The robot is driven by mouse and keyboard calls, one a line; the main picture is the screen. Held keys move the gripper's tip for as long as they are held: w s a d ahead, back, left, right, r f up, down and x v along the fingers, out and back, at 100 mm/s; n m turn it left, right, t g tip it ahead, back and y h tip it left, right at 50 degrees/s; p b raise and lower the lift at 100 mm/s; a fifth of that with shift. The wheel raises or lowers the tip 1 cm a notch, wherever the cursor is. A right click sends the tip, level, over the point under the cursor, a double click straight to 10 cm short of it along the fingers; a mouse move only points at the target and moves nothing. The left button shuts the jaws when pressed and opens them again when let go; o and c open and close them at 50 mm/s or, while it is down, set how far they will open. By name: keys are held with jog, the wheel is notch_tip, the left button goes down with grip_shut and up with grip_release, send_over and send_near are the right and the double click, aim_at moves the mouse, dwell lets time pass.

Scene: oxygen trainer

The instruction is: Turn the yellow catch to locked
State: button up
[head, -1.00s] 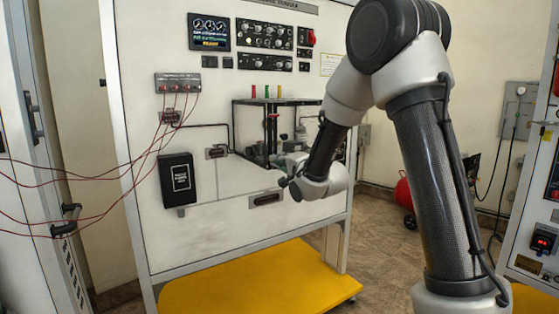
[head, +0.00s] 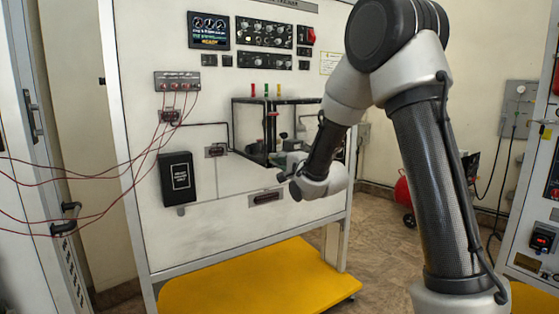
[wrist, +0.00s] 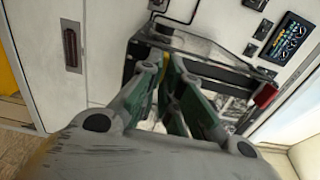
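Three small coloured tabs, red, yellow and green, stand on top of a dark framed bay on the white panel in the head view. I cannot tell whether the fingers touch anything.
The dark bay frame (head: 236,125) juts out from the panel near my gripper. A black box (head: 177,178) and red cables (head: 140,163) are at the left. A recessed slot (head: 266,199) is below, above a yellow base (head: 258,280). A red part (wrist: 266,95) shows in the wrist view.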

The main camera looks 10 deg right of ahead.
jog(key=o, duration=0.4)
jog(key=v, duration=0.7)
jog(key=shift+s, duration=0.25)
jog(key=shift+d, duration=0.1)
